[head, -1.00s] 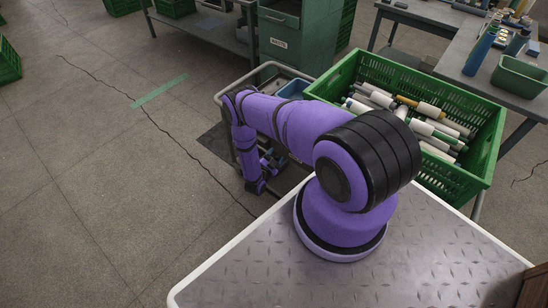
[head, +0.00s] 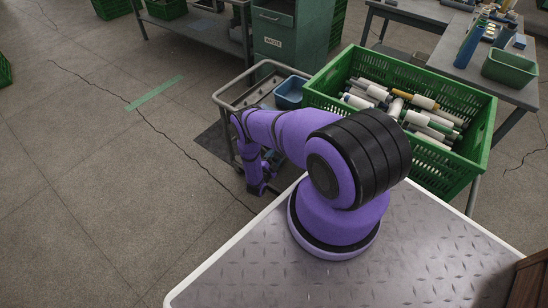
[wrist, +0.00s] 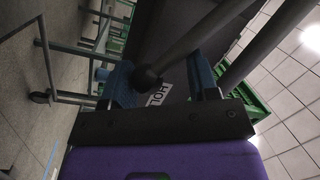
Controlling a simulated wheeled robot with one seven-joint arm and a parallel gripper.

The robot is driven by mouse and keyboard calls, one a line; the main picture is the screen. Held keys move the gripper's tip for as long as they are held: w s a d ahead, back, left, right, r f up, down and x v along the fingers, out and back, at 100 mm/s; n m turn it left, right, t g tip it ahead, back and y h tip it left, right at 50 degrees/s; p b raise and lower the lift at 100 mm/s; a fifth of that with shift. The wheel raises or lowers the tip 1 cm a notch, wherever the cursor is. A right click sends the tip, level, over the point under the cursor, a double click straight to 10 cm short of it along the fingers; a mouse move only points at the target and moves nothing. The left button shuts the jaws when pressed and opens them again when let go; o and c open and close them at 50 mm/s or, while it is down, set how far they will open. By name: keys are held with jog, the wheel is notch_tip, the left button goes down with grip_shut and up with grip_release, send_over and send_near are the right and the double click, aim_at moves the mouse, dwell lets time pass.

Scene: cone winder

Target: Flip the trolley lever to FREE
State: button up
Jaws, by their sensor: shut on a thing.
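The trolley (head: 238,80) is a grey tube-framed cart beside my base in the head view. In the wrist view, its lever (wrist: 147,78) shows as a dark round knob on a grey rod running to the upper right. My gripper (wrist: 160,82) has its blue fingers on either side of the knob and is shut on the lever. A white label (wrist: 160,95) behind the knob reads "HOL", with the rest hidden. No FREE marking is visible. In the head view my arm hides the lever, and the gripper is mostly hidden low beside the trolley.
A green crate (head: 487,145) of yarn cones stands right of the trolley. A blue bin (head: 290,92) sits at the trolley. A green waste cabinet (head: 275,42) and grey workbenches (head: 395,13) are behind. The floor at left is clear.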

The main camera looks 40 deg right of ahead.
jog(key=shift+w+a, duration=0.1)
jog(key=shift+w, duration=0.05)
jog(key=o, duration=1.3)
jog(key=shift+c, duration=0.2)
jog(key=shift+r, duration=0.45)
notch_tip(320, 180, up, 2)
jog(key=shift+r, duration=0.2)
jog(key=s+a+r, duration=0.1)
jog(key=s+a, duration=0.2)
jog(key=s, duration=0.4)
jog(key=s+a, duration=0.4)
jog(key=s, duration=0.3)
jog(key=shift+s+a+r, duration=0.15)
jog(key=shift+r, duration=0.2)
